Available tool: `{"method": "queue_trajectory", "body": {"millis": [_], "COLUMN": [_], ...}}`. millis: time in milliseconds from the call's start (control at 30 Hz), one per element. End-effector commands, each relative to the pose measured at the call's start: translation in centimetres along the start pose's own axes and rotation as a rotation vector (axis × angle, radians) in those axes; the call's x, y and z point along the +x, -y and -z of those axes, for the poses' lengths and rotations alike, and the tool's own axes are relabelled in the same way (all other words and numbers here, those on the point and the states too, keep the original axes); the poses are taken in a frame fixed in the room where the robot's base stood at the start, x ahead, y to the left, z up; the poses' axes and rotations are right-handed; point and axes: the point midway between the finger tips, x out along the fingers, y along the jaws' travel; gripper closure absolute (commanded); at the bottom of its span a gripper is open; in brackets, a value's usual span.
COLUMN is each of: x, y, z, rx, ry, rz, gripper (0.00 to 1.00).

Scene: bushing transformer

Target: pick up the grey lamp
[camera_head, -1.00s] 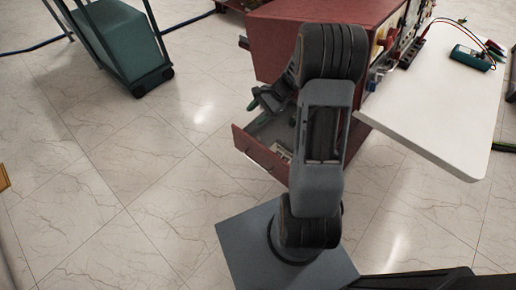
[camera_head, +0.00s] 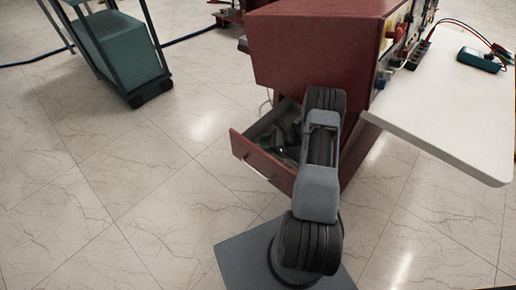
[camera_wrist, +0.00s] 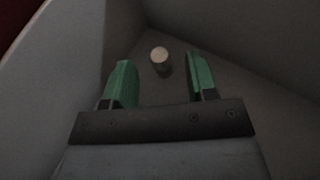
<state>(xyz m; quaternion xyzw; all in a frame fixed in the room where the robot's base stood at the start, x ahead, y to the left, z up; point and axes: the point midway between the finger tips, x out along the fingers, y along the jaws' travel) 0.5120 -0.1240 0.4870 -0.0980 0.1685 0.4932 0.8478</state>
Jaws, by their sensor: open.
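A small grey cylinder, which looks like the grey lamp (camera_wrist: 160,57), is in the wrist view inside the drawer, with its pale round end facing the camera. My gripper (camera_wrist: 161,78) has two green fingers, open and apart. The lamp appears between and just beyond the fingertips, and I see no contact. In the head view my gripper is down in the open drawer (camera_head: 262,160) of the red cabinet, largely hidden by my arm, and I cannot make out the lamp there.
The red cabinet (camera_head: 310,50) rises right behind the drawer. A white tabletop (camera_head: 445,110) with a teal meter (camera_head: 480,60) juts out at the right. A teal cart (camera_head: 120,50) stands at the upper left. Drawer walls are close around my gripper. The floor at left is clear.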

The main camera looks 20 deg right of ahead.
Motion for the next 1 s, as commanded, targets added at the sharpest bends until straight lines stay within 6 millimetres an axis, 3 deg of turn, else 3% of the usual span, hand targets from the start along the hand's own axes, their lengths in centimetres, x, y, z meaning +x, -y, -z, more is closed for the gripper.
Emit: {"method": "queue_trajectory", "body": {"millis": [200,533,1000], "x": [2.7,3.2,3.2], "y": [0.0,0.0,0.0], "z": [0.1,0.0,0.0], "rx": [0.000,-0.001,-0.001], "ry": [0.000,-0.001,0.000], "rz": [-0.002,-0.001,-0.001], "gripper": [0.48,0.48,0.92]}}
